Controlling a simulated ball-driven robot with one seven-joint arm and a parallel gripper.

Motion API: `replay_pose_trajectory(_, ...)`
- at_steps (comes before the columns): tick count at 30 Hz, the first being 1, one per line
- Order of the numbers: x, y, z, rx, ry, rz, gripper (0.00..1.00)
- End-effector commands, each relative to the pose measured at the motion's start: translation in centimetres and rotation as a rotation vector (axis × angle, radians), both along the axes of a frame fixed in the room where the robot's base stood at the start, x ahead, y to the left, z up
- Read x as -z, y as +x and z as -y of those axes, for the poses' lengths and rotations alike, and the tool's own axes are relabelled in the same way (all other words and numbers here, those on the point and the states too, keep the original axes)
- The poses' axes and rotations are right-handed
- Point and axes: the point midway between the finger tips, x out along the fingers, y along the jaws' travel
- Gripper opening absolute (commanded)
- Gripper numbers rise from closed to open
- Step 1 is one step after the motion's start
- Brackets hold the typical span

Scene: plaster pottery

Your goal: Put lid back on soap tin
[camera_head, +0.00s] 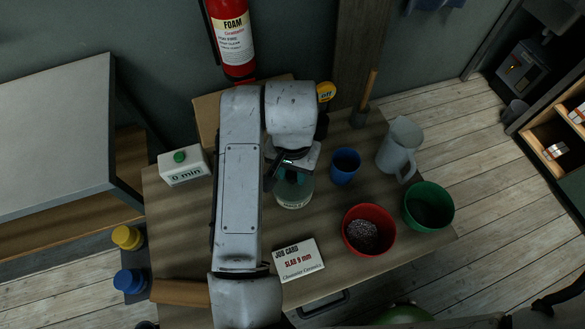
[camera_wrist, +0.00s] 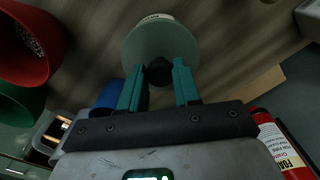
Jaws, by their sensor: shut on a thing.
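The soap tin (camera_head: 294,194) is a pale green round container with a light label, standing on the wooden bench below my gripper. In the wrist view the lid (camera_wrist: 160,42) is a grey-green disc with a dark knob. My gripper (camera_wrist: 159,68) has its teal fingers on either side of that knob and is shut on it. The tin's label edge (camera_wrist: 155,18) shows just past the lid's rim, so the lid is over the tin. Whether it is seated or slightly above the tin cannot be told. In the head view my gripper (camera_head: 290,165) and wrist hide most of the lid.
A blue cup (camera_head: 345,166) stands close right of the tin, with a grey jug (camera_head: 399,148) beyond. A red bowl (camera_head: 369,230) of dark grains and a green bowl (camera_head: 429,207) are at right.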

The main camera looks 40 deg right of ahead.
Motion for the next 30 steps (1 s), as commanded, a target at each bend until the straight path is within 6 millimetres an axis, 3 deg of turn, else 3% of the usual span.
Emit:
replay_pose_trajectory(11,0.04,0.00,0.00,0.000,0.000,0.000,0.03)
replay_pose_trajectory(12,0.04,0.00,0.00,0.000,0.000,0.000,0.33)
replay_pose_trajectory(21,0.04,0.00,0.00,0.000,0.000,0.000,0.62)
replay_pose_trajectory(26,0.04,0.00,0.00,0.000,0.000,0.000,0.62)
replay_pose_trajectory(30,0.05,0.00,0.00,0.000,0.000,0.000,0.75)
